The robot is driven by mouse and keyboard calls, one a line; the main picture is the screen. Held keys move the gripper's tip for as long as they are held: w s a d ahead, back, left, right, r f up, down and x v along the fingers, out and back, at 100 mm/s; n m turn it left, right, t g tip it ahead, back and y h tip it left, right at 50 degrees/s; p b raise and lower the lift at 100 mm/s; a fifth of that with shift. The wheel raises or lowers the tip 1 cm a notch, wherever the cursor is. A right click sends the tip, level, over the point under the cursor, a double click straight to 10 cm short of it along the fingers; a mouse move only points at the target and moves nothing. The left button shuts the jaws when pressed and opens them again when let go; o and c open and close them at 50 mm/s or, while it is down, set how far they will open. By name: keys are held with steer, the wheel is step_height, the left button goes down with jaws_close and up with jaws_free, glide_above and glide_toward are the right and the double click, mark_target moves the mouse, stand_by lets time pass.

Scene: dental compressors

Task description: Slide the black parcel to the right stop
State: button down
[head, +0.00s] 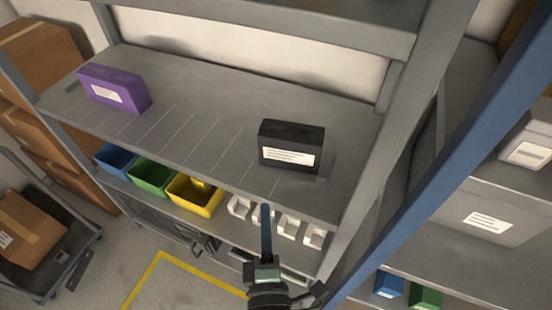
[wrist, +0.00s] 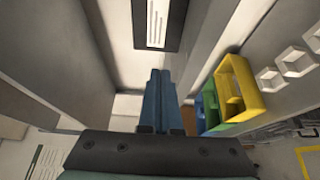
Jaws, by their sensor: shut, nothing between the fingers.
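The black parcel (head: 291,135) stands upright on the right part of the grey shelf (head: 205,125), its white label facing the front. In the wrist view the black parcel (wrist: 139,30) shows at the top, partly cut off.
Thin lines mark the shelf between the parcels, which is otherwise clear. A grey post (head: 405,115) bounds the right. Blue, green and yellow (head: 195,194) bins and small white bins sit below.

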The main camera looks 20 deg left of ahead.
mark_target(281, 158)
steer(key=p+x, duration=0.1)
steer(key=x, duration=0.7)
steer(key=shift+w+a+r, duration=0.15)
steer(key=shift+w, duration=0.1)
steer(key=w, duration=0.1)
steer(key=w+d, duration=0.1)
steer(key=w, duration=0.1)
steer(key=shift+d, duration=0.15)
steer(key=shift+w+d, duration=0.1)
steer(key=shift+w, duration=0.15)
steer(key=shift+w+d+p, duration=0.15)
steer(key=shift+w, duration=0.35)
steer(key=shift+w+d+p, duration=0.15)
steer(key=shift+w+d, duration=0.05)
steer(key=shift+w, duration=0.3)
steer(key=shift+s+a, duration=0.1)
steer(key=shift+s, duration=0.05)
